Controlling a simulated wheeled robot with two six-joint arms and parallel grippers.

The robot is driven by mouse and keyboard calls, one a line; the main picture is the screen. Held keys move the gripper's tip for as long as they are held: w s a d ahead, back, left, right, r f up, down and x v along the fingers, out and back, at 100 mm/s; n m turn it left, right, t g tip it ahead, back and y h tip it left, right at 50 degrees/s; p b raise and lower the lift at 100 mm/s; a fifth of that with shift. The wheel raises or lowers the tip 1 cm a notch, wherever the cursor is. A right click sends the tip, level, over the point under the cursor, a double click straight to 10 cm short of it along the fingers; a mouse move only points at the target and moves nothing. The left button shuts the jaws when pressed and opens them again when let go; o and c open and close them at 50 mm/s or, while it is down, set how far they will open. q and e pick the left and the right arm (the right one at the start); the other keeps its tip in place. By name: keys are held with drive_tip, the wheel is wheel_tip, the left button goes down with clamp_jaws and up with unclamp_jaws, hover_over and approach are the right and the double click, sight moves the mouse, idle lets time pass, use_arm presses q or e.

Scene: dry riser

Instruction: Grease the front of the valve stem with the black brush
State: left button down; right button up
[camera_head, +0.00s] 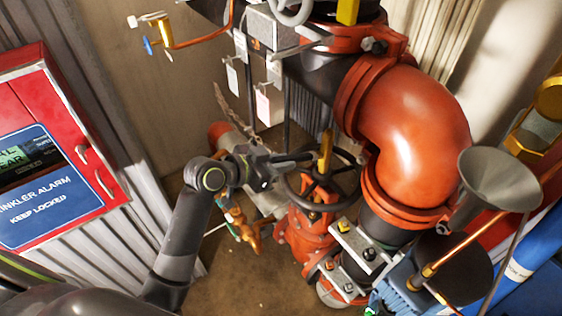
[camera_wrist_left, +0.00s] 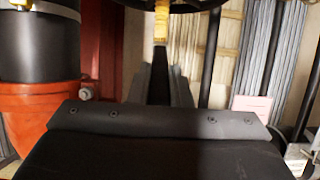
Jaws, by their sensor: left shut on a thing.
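The yellow valve stem (camera_head: 325,150) stands upright at the middle of the black handwheel (camera_head: 350,187) on the red valve (camera_head: 312,235). My left gripper (camera_head: 308,158) reaches in from the left, its tips close beside the stem; I cannot tell whether anything touches it. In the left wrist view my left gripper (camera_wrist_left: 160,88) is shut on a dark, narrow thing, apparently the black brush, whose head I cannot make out. A yellow piece, likely the stem (camera_wrist_left: 162,24), shows just beyond the tips, below a dark rim. My right gripper is not in view.
A large red pipe elbow (camera_head: 415,115) rises right of the handwheel. A grey funnel (camera_head: 497,178) stands further right. White tags (camera_head: 263,106) hang behind. A red alarm cabinet (camera_head: 55,150) is at the left. Brass fittings (camera_head: 243,225) sit below my left wrist.

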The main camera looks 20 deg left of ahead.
use_arm(q)
drive_tip(key=shift+r, duration=0.5)
drive_tip(key=shift+r+p, duration=1.25)
drive_tip(key=shift+p, duration=0.1)
drive_tip(key=shift+r+p, duration=1.3)
drive_tip(key=shift+r, duration=0.1)
